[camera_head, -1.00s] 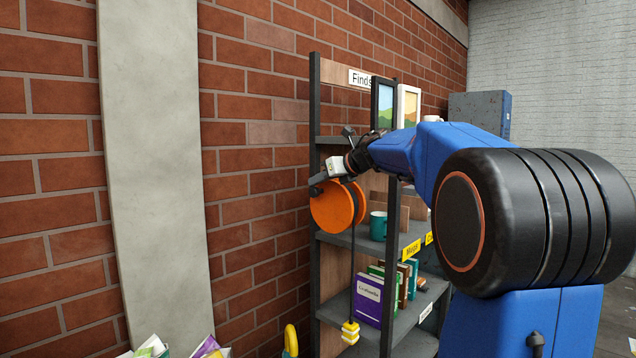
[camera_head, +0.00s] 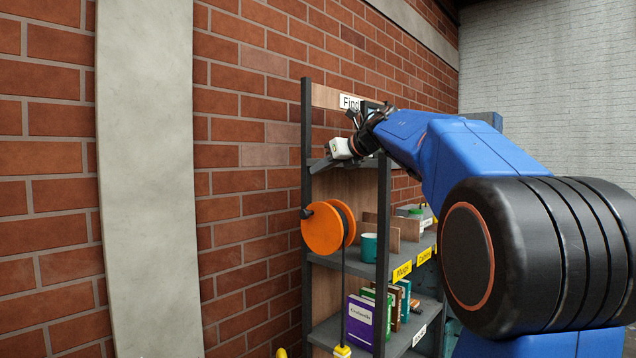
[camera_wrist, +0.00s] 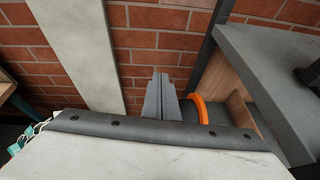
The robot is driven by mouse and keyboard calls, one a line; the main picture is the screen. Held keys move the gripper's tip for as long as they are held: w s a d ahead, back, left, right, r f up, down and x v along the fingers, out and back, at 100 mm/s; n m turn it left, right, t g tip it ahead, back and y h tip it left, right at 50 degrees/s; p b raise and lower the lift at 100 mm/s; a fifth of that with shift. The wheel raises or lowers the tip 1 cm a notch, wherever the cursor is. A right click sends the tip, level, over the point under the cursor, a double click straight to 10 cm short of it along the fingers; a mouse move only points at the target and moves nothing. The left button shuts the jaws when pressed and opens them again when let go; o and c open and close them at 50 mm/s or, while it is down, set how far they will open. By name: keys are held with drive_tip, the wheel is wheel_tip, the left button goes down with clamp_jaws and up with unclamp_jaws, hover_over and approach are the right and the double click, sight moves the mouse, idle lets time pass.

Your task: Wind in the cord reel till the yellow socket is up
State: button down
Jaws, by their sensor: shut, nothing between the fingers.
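The orange cord reel (camera_head: 323,228) is on the left side of the shelf unit in the head view, with a small dark knob (camera_head: 307,213) on its face. Its dark cord (camera_head: 343,295) hangs straight down to the yellow socket (camera_head: 342,351), which is cut by the bottom edge of the picture. My gripper (camera_head: 318,168) is shut and empty, above the reel and apart from it. In the wrist view my grey fingers (camera_wrist: 162,96) are together, and a strip of the orange reel (camera_wrist: 203,110) shows just right of them. Most of the reel is hidden there.
The shelf unit (camera_head: 308,130) stands against the brick wall, with a teal mug (camera_head: 369,247) and books (camera_head: 361,322) on its shelves. A pale pillar (camera_head: 147,180) stands left. Open space lies left of the reel, before the wall.

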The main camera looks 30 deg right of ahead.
drive_tip(key=s+a+r+m+t, duration=0.3)
drive_tip(key=a+r+m+t, duration=0.2)
drive_tip(key=m, duration=0.3)
drive_tip(key=s+d+f+m+t+h, duration=0.1)
drive_tip(key=s+f+m+h, duration=0.3)
drive_tip(key=m, duration=0.5)
drive_tip(key=s+f+m+g+h, duration=0.2)
drive_tip(key=s+f+m+g, duration=0.2)
drive_tip(key=s+f+m, duration=0.6)
drive_tip(key=s+f+m+g+h, duration=0.25)
drive_tip(key=s+f+m, duration=0.35)
drive_tip(key=f, duration=0.8)
drive_tip(key=s+a+f+m+g+y, duration=0.3)
drive_tip(key=s+a+f+m+g, duration=0.2)
drive_tip(key=s+f, duration=0.45)
wheel_tip(320, 180, up, 26)
drive_tip(key=m+t+y, duration=0.5)
drive_tip(key=m, duration=1)
hover_over(309, 212)
drive_tip(key=s+d, duration=0.4)
drive_tip(key=s, duration=1.1)
drive_tip(key=x, duration=1.3)
drive_tip(key=shift+w+a+f, duration=0.2)
drive_tip(key=shift+w, duration=0.1)
